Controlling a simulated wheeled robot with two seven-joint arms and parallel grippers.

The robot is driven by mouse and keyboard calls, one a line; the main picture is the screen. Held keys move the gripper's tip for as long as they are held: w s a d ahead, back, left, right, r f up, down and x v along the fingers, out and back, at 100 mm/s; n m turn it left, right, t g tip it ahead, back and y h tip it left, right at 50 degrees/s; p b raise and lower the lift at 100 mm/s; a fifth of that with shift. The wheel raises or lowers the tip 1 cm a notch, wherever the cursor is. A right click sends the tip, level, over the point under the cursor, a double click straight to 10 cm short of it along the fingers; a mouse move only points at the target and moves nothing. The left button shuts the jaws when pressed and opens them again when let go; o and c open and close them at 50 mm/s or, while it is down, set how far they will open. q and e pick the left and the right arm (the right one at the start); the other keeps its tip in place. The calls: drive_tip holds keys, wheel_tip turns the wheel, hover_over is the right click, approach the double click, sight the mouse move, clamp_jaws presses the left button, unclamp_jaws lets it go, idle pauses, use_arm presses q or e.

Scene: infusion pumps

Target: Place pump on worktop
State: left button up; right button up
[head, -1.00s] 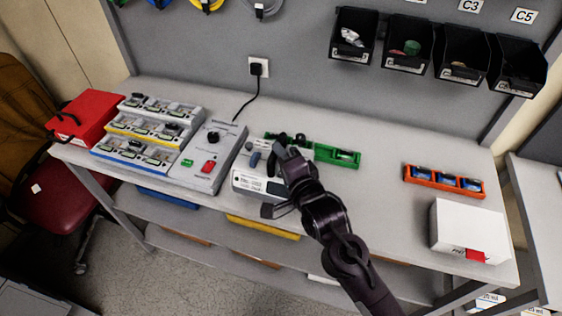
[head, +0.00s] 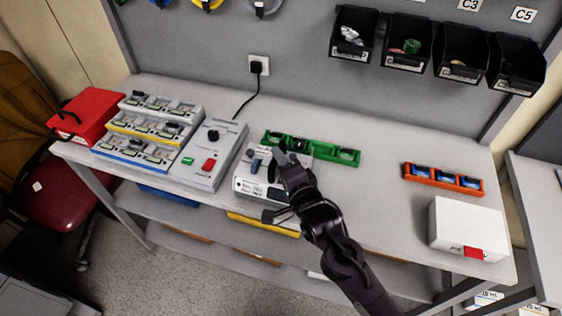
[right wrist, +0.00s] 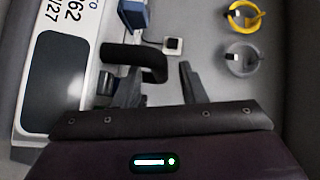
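The pump (head: 249,184) is a white box with a dark screen, a grey knob and a black handle. It is on the grey worktop (head: 375,205) near the front edge, right of the grey device. In the right wrist view the pump's printed face (right wrist: 85,22) and dark screen are at the left. The black handle (right wrist: 135,57) lies by the spread fingertips of my right gripper (right wrist: 148,82), with a gap to the right finger. My left gripper is out of view.
A grey device (head: 208,155) with red and green buttons and a rack of trays (head: 150,130) stand left. A green tray (head: 325,152) is just behind the pump. An orange tray (head: 443,180) and a white box (head: 467,230) are right. Clear worktop lies between.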

drive_tip(key=shift+r, duration=0.1)
drive_tip(key=b+v, duration=0.3)
drive_tip(key=v, duration=0.9)
